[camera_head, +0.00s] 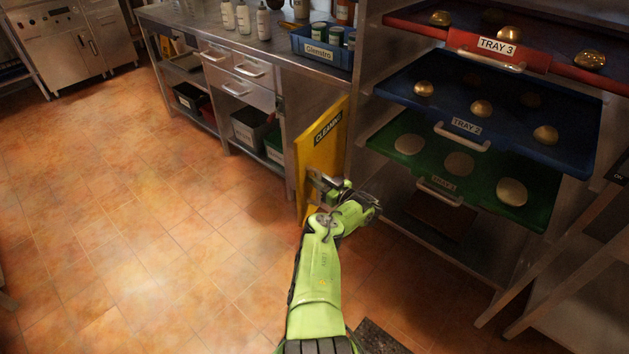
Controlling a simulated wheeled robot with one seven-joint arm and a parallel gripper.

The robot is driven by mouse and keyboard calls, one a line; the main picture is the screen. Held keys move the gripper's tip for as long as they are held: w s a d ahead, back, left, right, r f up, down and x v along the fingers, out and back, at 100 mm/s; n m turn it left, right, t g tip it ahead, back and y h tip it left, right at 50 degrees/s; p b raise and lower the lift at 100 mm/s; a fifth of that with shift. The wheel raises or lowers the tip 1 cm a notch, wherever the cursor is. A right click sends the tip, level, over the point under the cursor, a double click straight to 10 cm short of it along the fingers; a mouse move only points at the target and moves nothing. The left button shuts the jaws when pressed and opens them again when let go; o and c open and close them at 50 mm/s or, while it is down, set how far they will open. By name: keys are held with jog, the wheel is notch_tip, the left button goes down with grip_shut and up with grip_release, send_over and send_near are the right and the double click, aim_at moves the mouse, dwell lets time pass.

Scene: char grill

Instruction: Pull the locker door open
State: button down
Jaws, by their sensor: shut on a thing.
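The locker door is a yellow panel (322,148) with a black-on-yellow CLEANING label (328,127) near its top. It stands at the end of the steel counter, left of the tray rack, and looks angled out from the counter front. My green arm reaches up from the bottom of the view. My gripper (318,187) is at the lower part of the door, on its front face, and is shut on the door's handle. The handle itself is mostly hidden by the gripper. The locker's inside is hard to make out.
A rack to the right holds red (470,50), blue (400,93) and green (395,160) trays with round items. The steel counter (200,27) carries bottles and a blue bin (322,52). A dark mat (378,338) lies at the bottom. Tiled floor at the left is clear.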

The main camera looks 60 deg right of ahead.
jog(key=shift+w+a, duration=0.1)
jog(key=c, duration=1.1)
grip_release()
jog(key=p+v, duration=0.6)
jog(key=v, duration=0.9)
jog(key=shift+s+p, duration=0.3)
jog(key=shift+s, duration=0.15)
